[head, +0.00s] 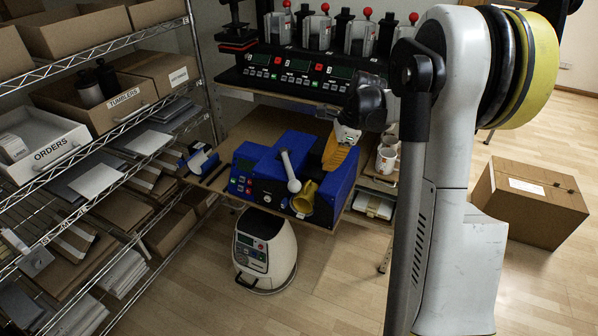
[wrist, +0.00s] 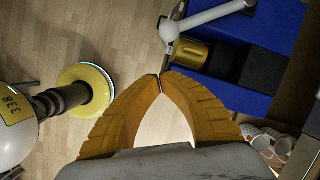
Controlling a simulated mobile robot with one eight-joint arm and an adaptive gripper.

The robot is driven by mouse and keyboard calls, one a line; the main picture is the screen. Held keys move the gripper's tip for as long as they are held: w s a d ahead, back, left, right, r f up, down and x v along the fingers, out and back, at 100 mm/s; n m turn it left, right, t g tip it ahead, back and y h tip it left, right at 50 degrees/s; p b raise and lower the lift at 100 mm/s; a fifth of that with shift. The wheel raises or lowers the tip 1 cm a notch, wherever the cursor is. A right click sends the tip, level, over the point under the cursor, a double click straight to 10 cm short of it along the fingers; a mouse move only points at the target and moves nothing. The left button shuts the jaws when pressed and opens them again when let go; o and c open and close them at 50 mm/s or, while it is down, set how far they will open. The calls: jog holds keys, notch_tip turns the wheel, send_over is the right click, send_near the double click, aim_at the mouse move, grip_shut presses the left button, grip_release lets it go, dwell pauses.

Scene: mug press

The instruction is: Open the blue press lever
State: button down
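The blue press (head: 268,170) stands on a wooden shelf in the head view, and its body also shows in the wrist view (wrist: 262,25). Its pale grey lever (head: 289,167) slants down along the front to a rounded end. In the wrist view the lever (wrist: 212,16) crosses the top, above the fingertips. A yellow mug (head: 304,198) sits at the press front, also visible in the wrist view (wrist: 190,53). My gripper (head: 329,166) is right of the lever, over the press's right part. In the wrist view the orange fingertips (wrist: 160,78) meet with nothing visible between them, apart from the lever.
Mugs (head: 387,157) stand on a shelf right of the press. A bigger black machine (head: 310,75) is behind. A wire rack (head: 90,150) with boxes is left. A white rounded device (head: 265,250) stands below. A cardboard box (head: 530,203) is on the floor right.

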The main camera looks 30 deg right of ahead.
jog(key=shift+w+d+f+m+p, duration=0.15)
jog(key=shift+d+f+m, duration=0.3)
jog(key=shift+d, duration=0.15)
jog(key=shift+w+d+f+m+p, duration=0.15)
jog(key=shift+d+f+m, duration=0.25)
jog(key=shift+d, duration=0.2)
jog(key=w+a+f+b, duration=0.4)
jog(key=a+f, duration=0.2)
jog(key=f, duration=0.3)
jog(key=shift+f, duration=0.4)
jog(key=shift+a, duration=0.1)
